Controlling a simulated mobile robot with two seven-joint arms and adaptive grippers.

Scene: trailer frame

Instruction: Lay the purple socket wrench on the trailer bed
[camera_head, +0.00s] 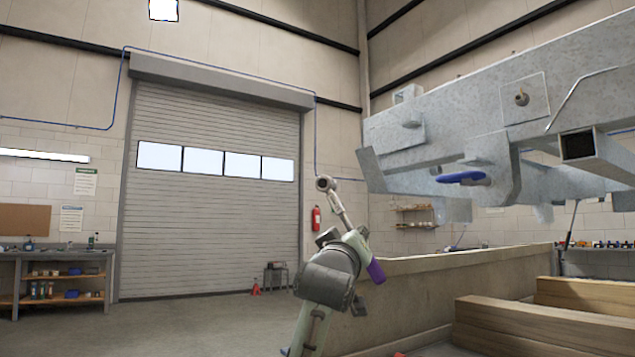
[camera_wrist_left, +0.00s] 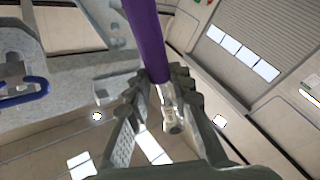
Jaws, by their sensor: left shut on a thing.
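The socket wrench has a purple handle (camera_head: 376,271) and a silver shaft ending in a round head (camera_head: 326,184). My left gripper (camera_head: 347,243) is shut on it and holds it up, tilted, left of a long tan wall. In the left wrist view the purple handle (camera_wrist_left: 148,40) passes between the fingers of my left gripper (camera_wrist_left: 162,82), and the metal end shows between them. A large grey metal trailer frame (camera_head: 455,110) hangs at upper right, apart from the wrench. No surface is clearly identifiable as the trailer bed. My right gripper is not in view.
The low tan wall (camera_head: 430,283) and wooden beams (camera_head: 550,325) lie at lower right. A blue part (camera_head: 461,177) sits under the metal frame. A workbench (camera_head: 60,258) stands far left and a stool (camera_head: 277,274) near the shutter door. The floor between is mostly open.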

